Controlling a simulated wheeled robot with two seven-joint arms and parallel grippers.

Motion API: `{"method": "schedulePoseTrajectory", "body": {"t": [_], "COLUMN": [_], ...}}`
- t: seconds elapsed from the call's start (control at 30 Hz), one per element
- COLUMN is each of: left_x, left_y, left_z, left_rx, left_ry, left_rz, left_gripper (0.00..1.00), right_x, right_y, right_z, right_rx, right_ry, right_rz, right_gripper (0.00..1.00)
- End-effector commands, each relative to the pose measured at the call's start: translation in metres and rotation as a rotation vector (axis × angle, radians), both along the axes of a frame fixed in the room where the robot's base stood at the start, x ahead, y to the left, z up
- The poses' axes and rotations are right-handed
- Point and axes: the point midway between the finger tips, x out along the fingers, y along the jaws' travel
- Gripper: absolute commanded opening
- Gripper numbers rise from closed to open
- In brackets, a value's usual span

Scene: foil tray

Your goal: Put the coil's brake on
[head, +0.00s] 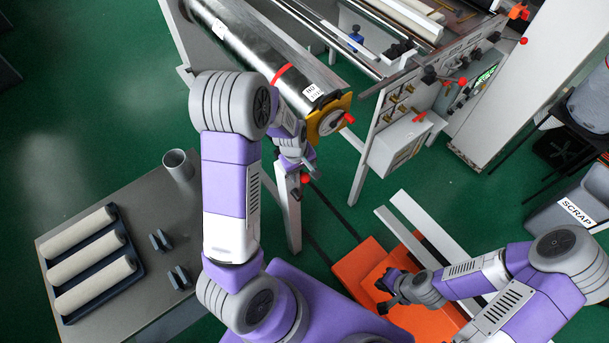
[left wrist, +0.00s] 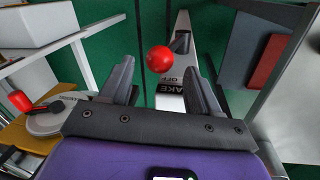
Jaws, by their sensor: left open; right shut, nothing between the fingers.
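The brake lever has a red ball knob (head: 305,179) on a pale post below the coil (head: 253,50). In the left wrist view the knob (left wrist: 160,59) sits on a short dark arm beside a label whose visible letters read "AKE" and "OFF". My left gripper (head: 311,168) is open at the lever. In the left wrist view the knob shows between the tips of its open fingers (left wrist: 160,72), with a gap on both sides; whether it is within their depth is unclear. My right gripper (head: 385,285) is shut and empty, low over the orange base.
The coil's yellow end plate (head: 328,121) carries a red-handled crank, also in the left wrist view (left wrist: 20,101). The machine frame (head: 372,150) stands to the right. A grey bench (head: 150,215) with rolls is at left, a scrap bin (head: 580,208) at right.

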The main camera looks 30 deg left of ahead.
Motion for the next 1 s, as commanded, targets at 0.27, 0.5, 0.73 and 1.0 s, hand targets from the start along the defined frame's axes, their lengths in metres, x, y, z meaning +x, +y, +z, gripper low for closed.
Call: {"method": "schedulePoseTrajectory", "body": {"t": [0.27, 0.5, 0.73, 1.0], "left_x": [0.005, 0.006, 0.006, 0.006], "left_y": [-0.003, -0.004, -0.004, -0.004], "left_z": [-0.038, -0.044, -0.044, -0.044], "left_rx": [-0.001, -0.001, -0.001, -0.001], "left_ry": [0.002, -0.002, -0.002, -0.002], "left_rz": [-0.001, -0.002, -0.002, -0.002], "left_gripper": [0.62, 0.62, 0.47, 0.05], "right_x": [0.000, 0.000, 0.000, 0.000], "right_y": [0.000, 0.000, 0.000, 0.000], "right_z": [-0.004, -0.004, -0.004, -0.004], "right_rx": [0.000, 0.000, 0.000, 0.000], "right_ry": [0.000, 0.000, 0.000, 0.000], "right_rz": [0.000, 0.000, 0.000, 0.000], "right_gripper": [0.00, 0.00, 0.00, 0.00]}}
